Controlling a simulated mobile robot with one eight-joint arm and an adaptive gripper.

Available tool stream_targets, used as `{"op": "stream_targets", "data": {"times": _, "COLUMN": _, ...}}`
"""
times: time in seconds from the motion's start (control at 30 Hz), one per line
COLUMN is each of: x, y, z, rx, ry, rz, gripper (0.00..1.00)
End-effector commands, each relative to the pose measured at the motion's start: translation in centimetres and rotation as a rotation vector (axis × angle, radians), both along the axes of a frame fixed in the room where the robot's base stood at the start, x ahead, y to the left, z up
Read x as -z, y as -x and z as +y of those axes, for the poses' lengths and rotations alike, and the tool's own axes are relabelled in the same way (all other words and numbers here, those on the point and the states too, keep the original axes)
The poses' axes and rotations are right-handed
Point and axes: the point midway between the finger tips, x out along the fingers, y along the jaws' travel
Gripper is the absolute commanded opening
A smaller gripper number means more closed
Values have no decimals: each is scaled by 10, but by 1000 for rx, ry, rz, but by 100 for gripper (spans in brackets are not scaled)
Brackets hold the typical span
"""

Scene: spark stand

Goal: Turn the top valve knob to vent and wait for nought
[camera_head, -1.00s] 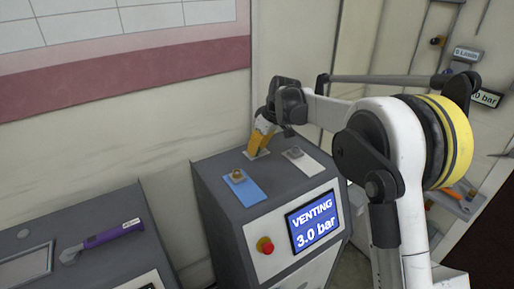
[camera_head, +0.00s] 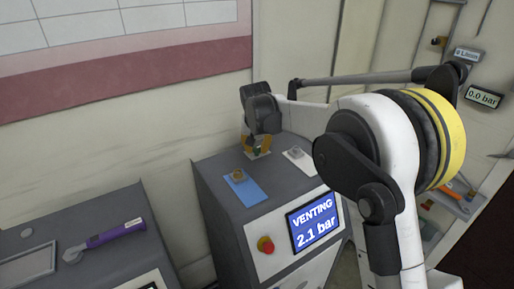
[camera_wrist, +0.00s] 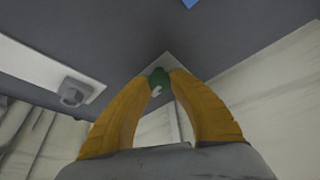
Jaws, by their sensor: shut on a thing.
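The grey cabinet (camera_head: 213,187) has a blue screen (camera_head: 314,220) on its front that reads "VENTING 2.1 bar". My gripper (camera_head: 257,146) reaches down to the back of the cabinet top. The fingers hide part of the knob. Which way the knob points is hard to tell.
A blue plate (camera_head: 246,189) and a white plate (camera_head: 299,158), each with a small fitting, lie on the cabinet top. A red button (camera_head: 265,245) is on the front. A wall display (camera_head: 483,97) reads 0.0 bar. A purple-handled tool (camera_head: 113,234) lies at left.

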Motion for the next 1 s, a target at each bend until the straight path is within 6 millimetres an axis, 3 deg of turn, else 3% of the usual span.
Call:
{"op": "stream_targets", "data": {"times": 0.4, "x": 1, "y": 1, "z": 1, "rx": 195, "ry": -1, "rz": 3, "gripper": 0}}
{"op": "stream_targets", "data": {"times": 0.97, "x": 1, "y": 0, "z": 0, "rx": 225, "ry": -1, "rz": 3, "gripper": 0}}
{"op": "stream_targets", "data": {"times": 1.0, "x": 1, "y": 0, "z": 0, "rx": 225, "ry": -1, "rz": 3, "gripper": 31}}
